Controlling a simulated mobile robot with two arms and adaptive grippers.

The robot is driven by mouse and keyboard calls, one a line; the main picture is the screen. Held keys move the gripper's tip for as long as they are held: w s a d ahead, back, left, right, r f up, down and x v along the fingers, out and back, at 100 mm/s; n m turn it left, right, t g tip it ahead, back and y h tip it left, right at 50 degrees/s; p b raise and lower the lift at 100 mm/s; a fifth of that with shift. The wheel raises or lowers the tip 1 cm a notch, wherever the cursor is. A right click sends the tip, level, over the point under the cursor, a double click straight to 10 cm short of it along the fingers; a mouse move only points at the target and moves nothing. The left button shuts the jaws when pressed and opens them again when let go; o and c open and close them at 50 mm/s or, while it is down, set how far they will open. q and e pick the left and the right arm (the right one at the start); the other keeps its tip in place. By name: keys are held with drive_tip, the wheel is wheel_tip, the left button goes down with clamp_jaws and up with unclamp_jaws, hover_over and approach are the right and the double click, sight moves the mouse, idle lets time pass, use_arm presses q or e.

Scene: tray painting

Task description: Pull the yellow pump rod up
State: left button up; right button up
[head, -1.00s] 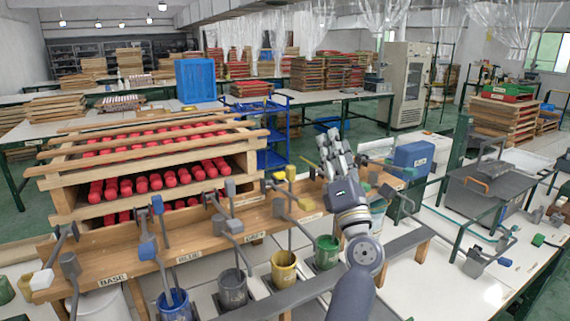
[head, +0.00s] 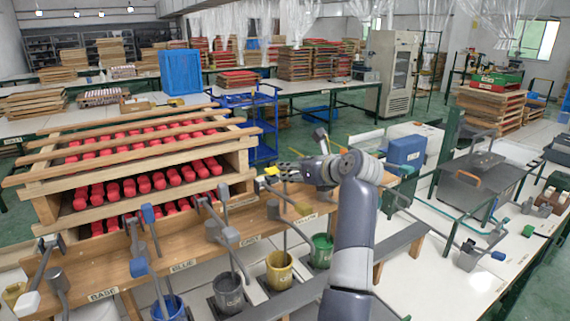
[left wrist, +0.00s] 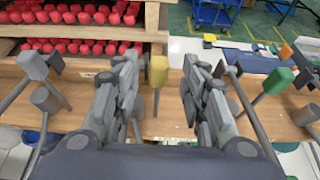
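The yellow pump rod shows its yellow block-shaped top (head: 272,171) above the wooden bench, and the same top (left wrist: 158,72) shows in the left wrist view on a thin grey rod. My left gripper (head: 288,172) is beside it on the right. In the left wrist view the fingers of my left gripper (left wrist: 160,92) are spread wide, with the yellow top seen in the gap between them and apparently beyond the tips. I see no finger touching it. A yellow bucket (head: 280,272) stands in front of the bench. My right gripper is out of view.
The wooden bench (left wrist: 172,122) carries neighbouring grey pump rods, with a blue-topped one (head: 148,214) to the left and a green-topped one (left wrist: 278,80) to the right. Blue (head: 168,308), dark grey (head: 228,292) and green (head: 321,250) buckets stand in front.

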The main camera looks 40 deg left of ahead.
use_arm(q)
drive_tip(key=p+x, duration=0.1)
drive_tip(key=x, duration=0.4)
drive_tip(key=shift+w+a+p, duration=0.15)
drive_tip(key=shift+a+p, duration=0.15)
clamp_jaws()
wheel_tip(320, 180, up, 12)
drive_tip(key=p, duration=0.1)
drive_tip(key=shift+f, duration=0.2)
